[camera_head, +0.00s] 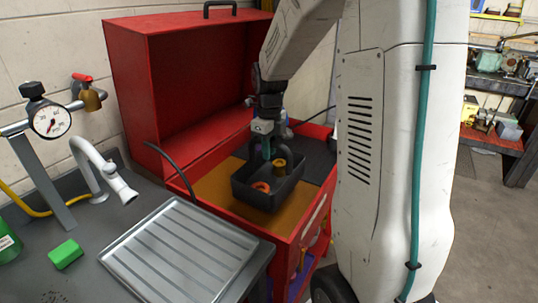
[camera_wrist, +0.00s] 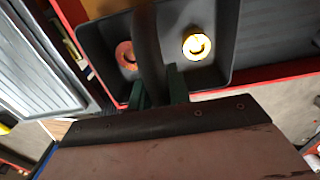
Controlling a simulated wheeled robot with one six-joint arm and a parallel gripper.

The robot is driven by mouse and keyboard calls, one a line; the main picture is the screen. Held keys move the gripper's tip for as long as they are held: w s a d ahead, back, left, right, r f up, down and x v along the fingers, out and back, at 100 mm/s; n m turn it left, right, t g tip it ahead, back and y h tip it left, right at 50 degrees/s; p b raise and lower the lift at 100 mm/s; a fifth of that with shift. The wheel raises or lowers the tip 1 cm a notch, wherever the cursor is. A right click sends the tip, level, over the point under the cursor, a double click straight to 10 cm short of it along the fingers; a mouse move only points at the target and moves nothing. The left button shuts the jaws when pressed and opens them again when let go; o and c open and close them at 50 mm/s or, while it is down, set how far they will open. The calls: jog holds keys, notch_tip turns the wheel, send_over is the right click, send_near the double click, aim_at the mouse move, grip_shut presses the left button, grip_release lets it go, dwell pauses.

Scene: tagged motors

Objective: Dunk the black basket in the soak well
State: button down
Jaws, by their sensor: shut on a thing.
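The black basket (camera_head: 272,199) is a shallow dark tray over the amber area of the open red washer. It holds an orange ring (camera_head: 261,187) and a brass fitting (camera_head: 280,167). My gripper (camera_head: 267,153) points down at it; its green fingers (camera_wrist: 158,90) are shut on the basket's dark handle (camera_wrist: 148,45) in the wrist view. The basket (camera_wrist: 214,76) looks roughly level. The amber surface (camera_head: 212,190), which looks like the soak well, shows left of and in front of the basket. I cannot tell whether the basket's underside touches it.
The red washer's raised lid (camera_head: 180,90) stands behind. A dark grey ribbed section (camera_head: 316,158) lies right of the amber area. A ridged metal drainboard (camera_head: 180,255), a curved faucet (camera_head: 95,170), a pressure gauge (camera_head: 50,120) and a green block (camera_head: 66,254) are on the left.

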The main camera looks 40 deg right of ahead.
jog(key=shift+r, duration=2.7)
dwell(0.5)
jog(key=shift+s, duration=0.1)
